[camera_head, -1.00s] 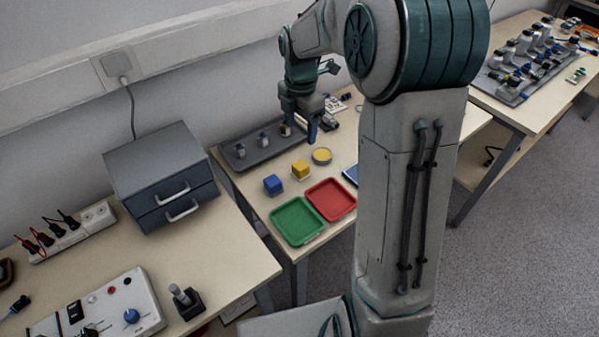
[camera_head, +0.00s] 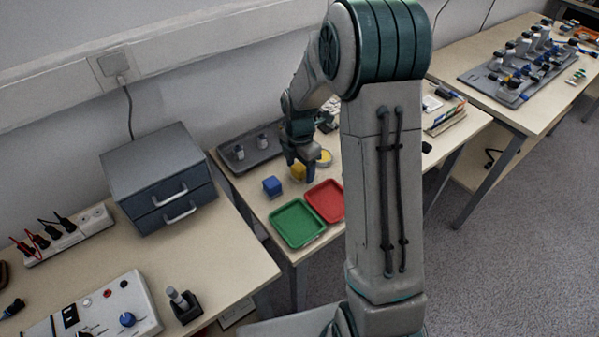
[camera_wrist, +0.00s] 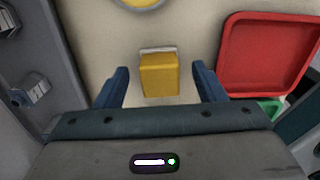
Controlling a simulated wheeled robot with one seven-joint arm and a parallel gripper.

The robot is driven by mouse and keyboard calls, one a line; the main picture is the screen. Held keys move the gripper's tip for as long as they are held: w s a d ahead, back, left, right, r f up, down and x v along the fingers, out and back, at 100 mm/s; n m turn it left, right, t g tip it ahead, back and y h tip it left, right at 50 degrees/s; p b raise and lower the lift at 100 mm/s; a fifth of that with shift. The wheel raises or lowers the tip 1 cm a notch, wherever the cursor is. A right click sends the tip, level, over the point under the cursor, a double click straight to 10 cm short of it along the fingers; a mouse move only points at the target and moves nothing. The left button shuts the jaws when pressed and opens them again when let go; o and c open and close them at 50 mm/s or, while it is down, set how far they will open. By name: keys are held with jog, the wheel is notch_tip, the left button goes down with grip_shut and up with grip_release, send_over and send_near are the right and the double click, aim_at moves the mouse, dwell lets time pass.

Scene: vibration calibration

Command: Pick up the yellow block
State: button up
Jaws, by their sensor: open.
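The yellow block (camera_wrist: 159,76) lies on the table between the two blue fingers of my gripper (camera_wrist: 161,85) in the wrist view, with a gap on each side. In the head view, the yellow block (camera_head: 298,172) shows only in part behind my gripper (camera_head: 300,166). My gripper is open, pointing down over the block, and holds nothing. How far the fingertips are above the table is hard to tell.
A blue block (camera_head: 272,186) stands left of the yellow one. A green tray (camera_head: 297,223) and a red tray (camera_head: 326,201) lie in front. A round yellow-topped item (camera_head: 324,157) sits close behind, and a grey rack (camera_head: 250,148) stands at the back left.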

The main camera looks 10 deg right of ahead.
aim_at(302, 166)
jog(key=shift+f, duration=0.3)
jog(key=c, duration=1.1)
jog(key=shift+r, duration=0.15)
jog(key=r, duration=0.4)
jog(key=shift+d+r, duration=0.2)
jog(key=shift+d, duration=0.1)
jog(key=d+r, duration=0.2)
jog(key=d, duration=0.1)
jog(key=d+r, duration=0.2)
jog(key=d, duration=0.2)
jog(key=d+r+p, duration=0.1)
jog(key=d+r, duration=0.1)
jog(key=d, duration=0.2)
jog(key=shift+w+r, duration=0.2)
jog(key=shift+w, duration=0.1)
jog(key=shift+o, duration=0.6)
